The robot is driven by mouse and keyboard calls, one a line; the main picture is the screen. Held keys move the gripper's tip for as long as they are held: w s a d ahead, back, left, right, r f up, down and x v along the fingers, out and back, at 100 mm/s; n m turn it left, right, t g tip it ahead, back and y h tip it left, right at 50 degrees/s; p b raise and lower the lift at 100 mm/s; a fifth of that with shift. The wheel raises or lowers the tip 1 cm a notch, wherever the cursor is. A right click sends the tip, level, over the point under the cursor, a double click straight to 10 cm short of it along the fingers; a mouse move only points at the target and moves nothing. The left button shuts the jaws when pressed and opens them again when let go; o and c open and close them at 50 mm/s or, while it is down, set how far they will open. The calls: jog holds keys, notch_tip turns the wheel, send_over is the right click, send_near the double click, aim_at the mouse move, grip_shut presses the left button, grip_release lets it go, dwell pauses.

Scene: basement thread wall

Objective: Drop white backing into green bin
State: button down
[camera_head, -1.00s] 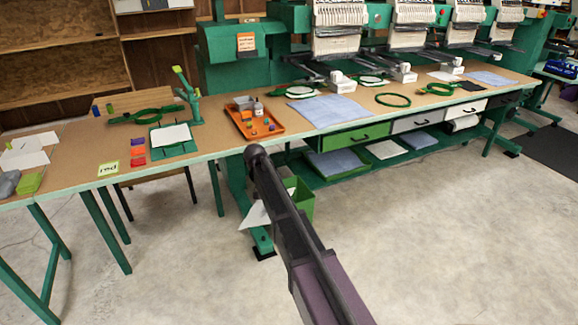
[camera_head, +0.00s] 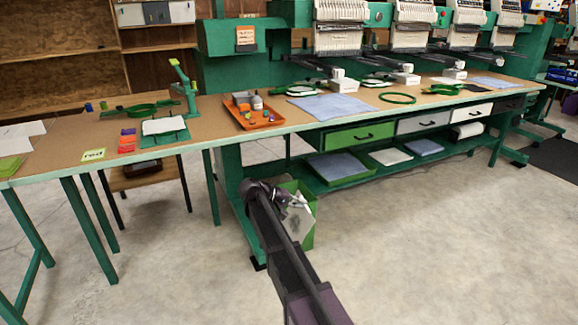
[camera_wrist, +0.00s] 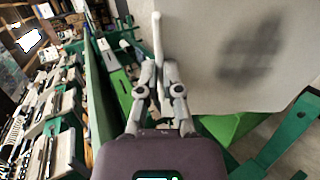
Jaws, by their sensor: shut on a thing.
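My gripper (camera_head: 262,188) is beside the green bin (camera_head: 308,236), in front of the long table. In the wrist view its fingers (camera_wrist: 158,82) are shut on the white backing (camera_wrist: 215,35), a broad pale sheet with a dark shadow on it. In the head view the white backing (camera_head: 298,217) shows just right of my gripper, overlapping the bin. A bright green part of the bin (camera_wrist: 232,126) shows below the sheet in the wrist view. My arm and the sheet hide part of the bin. I cannot tell whether the sheet is inside the rim.
The long table (camera_head: 215,135) carries an orange tray (camera_head: 252,118), a blue cloth (camera_head: 331,107) and green hoops. A green drawer (camera_head: 360,135) and a low shelf (camera_head: 345,178) are under it, near the bin. The concrete floor in front is clear.

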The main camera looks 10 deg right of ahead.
aim_at(298, 215)
jog(key=f+b, duration=0.1)
jog(key=b, duration=0.1)
jog(key=d+f+n+t+h+b, duration=0.1)
jog(key=f+b, duration=0.1)
jog(key=w+f+t+h+b, duration=0.1)
jog(key=b, duration=0.2)
jog(key=shift+w+d+f+n, duration=0.1)
jog(key=shift+d+f+n, duration=0.2)
jog(key=shift+d+f, duration=0.05)
jog(key=shift+w+d+f+t+h+b, duration=0.15)
jog(key=shift+f+t+h+b, duration=0.3)
jog(key=shift+b, duration=0.75)
jog(key=shift+w+f+b, duration=0.1)
jog(key=shift+f+b, duration=0.3)
jog(key=shift+b, duration=0.05)
